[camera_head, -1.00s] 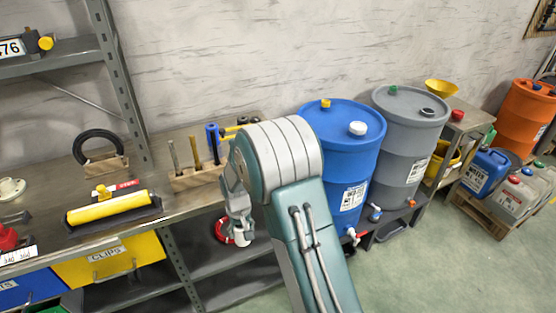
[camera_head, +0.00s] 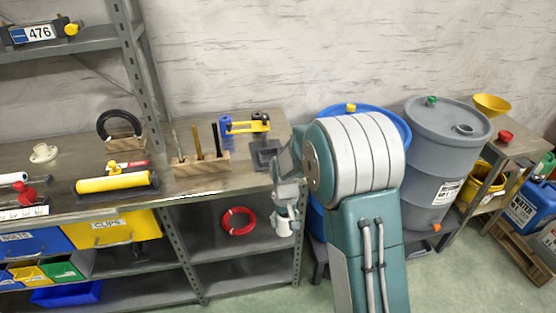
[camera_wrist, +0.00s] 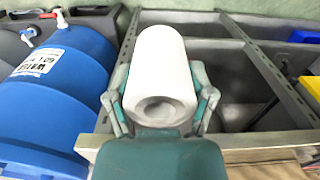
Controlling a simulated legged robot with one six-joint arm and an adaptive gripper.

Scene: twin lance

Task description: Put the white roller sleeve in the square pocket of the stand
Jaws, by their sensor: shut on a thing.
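The white roller sleeve (camera_wrist: 158,65) fills the middle of the wrist view, its hollow end facing the camera. My gripper (camera_wrist: 160,92) is shut on it, one finger on each side. In the head view my gripper (camera_head: 287,192) points down in front of the bench's right end, with the white sleeve (camera_head: 285,226) below the bench top. A dark grey piece (camera_head: 264,157) at the bench's right end may be the stand. I cannot make out its square pocket, and my arm partly hides that area.
On the bench (camera_head: 215,187) are a wooden tool block (camera_head: 200,165), a yellow roller (camera_head: 113,183) and a blue-and-yellow fixture (camera_head: 248,126). A red coil (camera_head: 238,221) lies on the shelf below.

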